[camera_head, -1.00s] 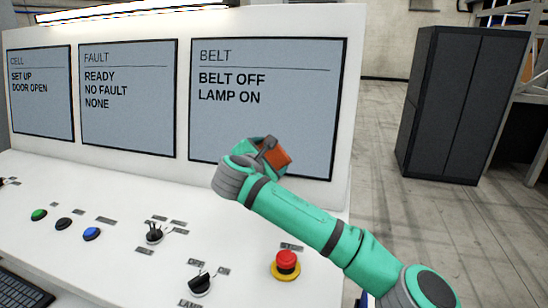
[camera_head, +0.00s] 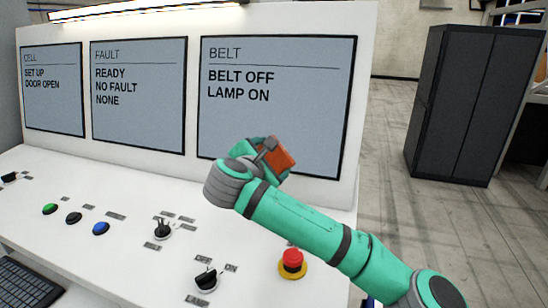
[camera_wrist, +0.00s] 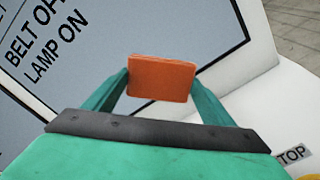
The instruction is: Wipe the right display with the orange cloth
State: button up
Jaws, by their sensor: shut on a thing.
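The right display (camera_head: 300,105) shows "BELT", "BELT OFF" and "LAMP ON" on a grey-blue screen with a black frame. My gripper (camera_wrist: 162,84) is shut on the orange cloth (camera_wrist: 162,77), a small block-like pad held between the two green fingers. In the head view the orange cloth (camera_head: 278,154) is in front of the lower middle of the right display, and my arm partly hides it. In the wrist view the screen (camera_wrist: 140,35) lies behind the cloth. I cannot tell whether the cloth touches the screen.
The middle display (camera_head: 138,110) and left display (camera_head: 54,100) stand to the left. Below, the sloped white panel carries a red stop button (camera_head: 292,262), a lamp switch (camera_head: 206,278) and several other controls. A dark cabinet (camera_head: 468,105) stands at the right, with open floor before it.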

dwell(0.3)
jog(key=shift+v, duration=1.5)
